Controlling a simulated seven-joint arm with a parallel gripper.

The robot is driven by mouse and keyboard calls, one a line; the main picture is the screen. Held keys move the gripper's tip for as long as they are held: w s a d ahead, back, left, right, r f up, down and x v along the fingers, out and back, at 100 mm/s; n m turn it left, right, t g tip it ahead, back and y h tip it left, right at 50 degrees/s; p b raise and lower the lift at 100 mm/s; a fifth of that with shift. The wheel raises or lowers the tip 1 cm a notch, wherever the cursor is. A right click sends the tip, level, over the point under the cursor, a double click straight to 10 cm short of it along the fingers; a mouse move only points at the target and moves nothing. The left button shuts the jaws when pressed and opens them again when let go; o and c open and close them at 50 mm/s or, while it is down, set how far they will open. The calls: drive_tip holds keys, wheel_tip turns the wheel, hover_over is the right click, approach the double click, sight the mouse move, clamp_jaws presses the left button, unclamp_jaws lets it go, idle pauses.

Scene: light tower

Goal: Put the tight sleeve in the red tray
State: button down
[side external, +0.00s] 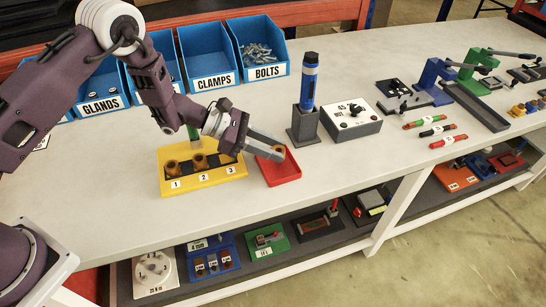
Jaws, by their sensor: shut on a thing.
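My gripper (276,148) is shut on a small brown-orange sleeve (280,152) and holds it over the red tray (287,178). The sleeve shows at the fingertips, near the tray's back right part. I cannot tell whether it touches the tray floor. The yellow rack (205,183) stands just left of the tray, with places marked 1, 2 and 3. Brown sleeves stand at place 1 (171,167) and place 2 (200,160). Place 3 is too small and partly covered to read clearly.
Blue bins (212,82) labelled GLANDS, CLAMPS and BOLTS line the back. Right of the tray stand a dark holder with a blue tool (308,82) and a grey test box (351,119). The bench front right of the tray is clear.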

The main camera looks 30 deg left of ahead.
wheel_tip(320, 180, down, 3)
drive_tip(key=shift+f, duration=0.2)
drive_tip(key=shift+f, duration=0.1)
drive_tip(key=c, duration=1.1)
unclamp_jaws()
